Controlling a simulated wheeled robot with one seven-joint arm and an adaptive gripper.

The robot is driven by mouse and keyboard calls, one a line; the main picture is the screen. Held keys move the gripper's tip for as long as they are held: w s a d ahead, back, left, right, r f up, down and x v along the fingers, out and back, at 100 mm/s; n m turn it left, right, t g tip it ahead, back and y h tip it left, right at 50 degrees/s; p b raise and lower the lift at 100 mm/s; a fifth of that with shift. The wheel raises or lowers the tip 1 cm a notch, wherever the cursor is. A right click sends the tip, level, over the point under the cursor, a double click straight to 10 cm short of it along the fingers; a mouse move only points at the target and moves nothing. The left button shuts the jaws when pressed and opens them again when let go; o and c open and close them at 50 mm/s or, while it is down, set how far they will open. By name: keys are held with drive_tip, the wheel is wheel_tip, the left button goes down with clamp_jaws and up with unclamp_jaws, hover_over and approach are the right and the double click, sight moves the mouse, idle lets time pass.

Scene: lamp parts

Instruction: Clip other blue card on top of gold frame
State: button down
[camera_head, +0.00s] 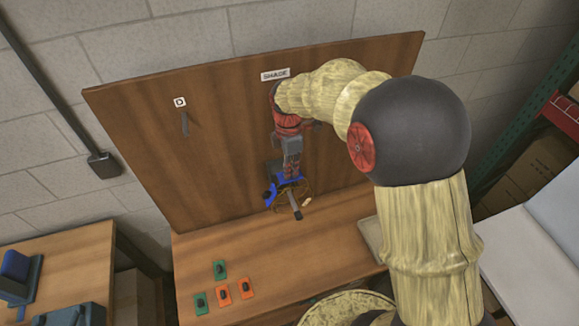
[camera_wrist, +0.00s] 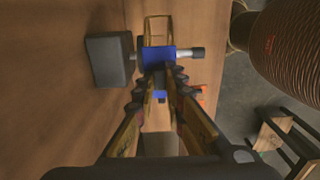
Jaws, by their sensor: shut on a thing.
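My gripper (camera_head: 291,172) is in front of the upright wooden board and shut on a blue card (camera_wrist: 158,56). In the wrist view my gripper (camera_wrist: 160,78) has its fingers closed on the card's near edge. The gold frame (camera_wrist: 157,24), a thin wire outline, shows just beyond the card; I cannot tell whether the card touches it. In the head view the blue card (camera_head: 290,181) is at the top of the gold frame (camera_head: 306,190). Another blue piece (camera_head: 268,193) shows at the frame's left side. My fingers hide part of the held card.
A grey rod (camera_head: 295,207) sticks out through the frame area. Green cards (camera_head: 220,269) and orange cards (camera_head: 223,294) lie on the table at the front left. A hook (camera_head: 185,123) hangs under the "D" label on the board. The table between cards and frame is clear.

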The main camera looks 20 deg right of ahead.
drive_tip(key=shift+f+b, duration=0.85)
drive_tip(key=shift+f, duration=0.75)
idle(2.1)
drive_tip(key=shift+w+r, duration=0.1)
drive_tip(key=c, duration=1.8)
unclamp_jaws()
drive_tip(key=shift+o, duration=0.2)
